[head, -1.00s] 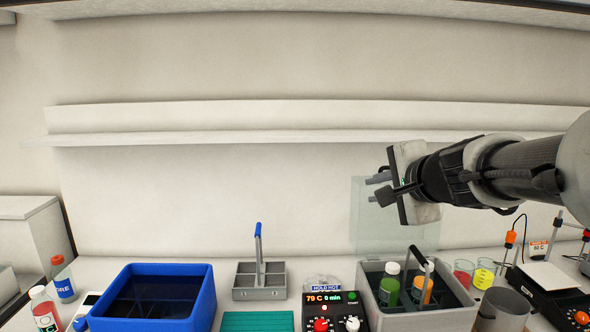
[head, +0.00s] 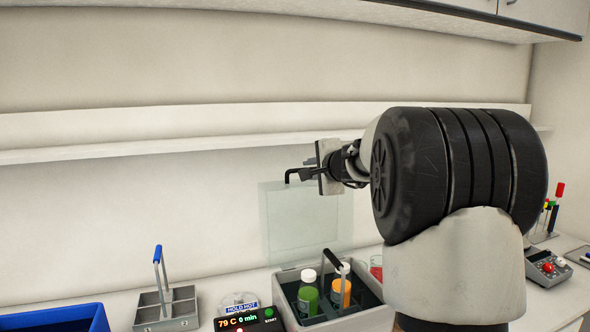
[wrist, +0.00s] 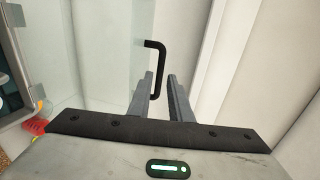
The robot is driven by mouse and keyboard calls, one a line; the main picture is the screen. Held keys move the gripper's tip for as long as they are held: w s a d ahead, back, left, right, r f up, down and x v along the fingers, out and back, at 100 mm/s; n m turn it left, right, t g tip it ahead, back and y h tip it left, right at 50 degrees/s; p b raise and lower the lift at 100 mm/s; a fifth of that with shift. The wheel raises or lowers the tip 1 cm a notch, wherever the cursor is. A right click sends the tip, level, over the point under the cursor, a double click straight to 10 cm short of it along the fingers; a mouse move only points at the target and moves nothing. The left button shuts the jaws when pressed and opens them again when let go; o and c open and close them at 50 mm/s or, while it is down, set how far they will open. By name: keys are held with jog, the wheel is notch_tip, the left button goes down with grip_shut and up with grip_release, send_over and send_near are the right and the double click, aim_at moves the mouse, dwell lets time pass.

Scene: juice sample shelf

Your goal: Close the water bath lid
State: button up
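The water bath (head: 284,275) is a grey tank on the bench with bottles in a rack inside. Its clear lid (head: 285,228) stands upright at the back of the tank, open. The lid's black bent handle (wrist: 162,62) shows in the wrist view at my fingertips. My gripper (head: 308,168) is by the lid's top edge. In the wrist view my gripper (wrist: 160,76) is open, with a gap between its fingers. The handle's lower end appears in or just beyond this gap; I cannot tell whether it touches a finger.
The control panel (head: 248,321) reads 79 C. A grey rack (head: 180,311) and blue tub (head: 60,318) stand left. A wall shelf (head: 150,147) runs behind.

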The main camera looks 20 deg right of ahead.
jog(key=p+x, duration=0.1)
jog(key=x, duration=0.6)
jog(key=shift+w+f+p, duration=0.1)
jog(key=shift+w+p, duration=0.1)
jog(key=shift+p, duration=0.15)
grip_shut()
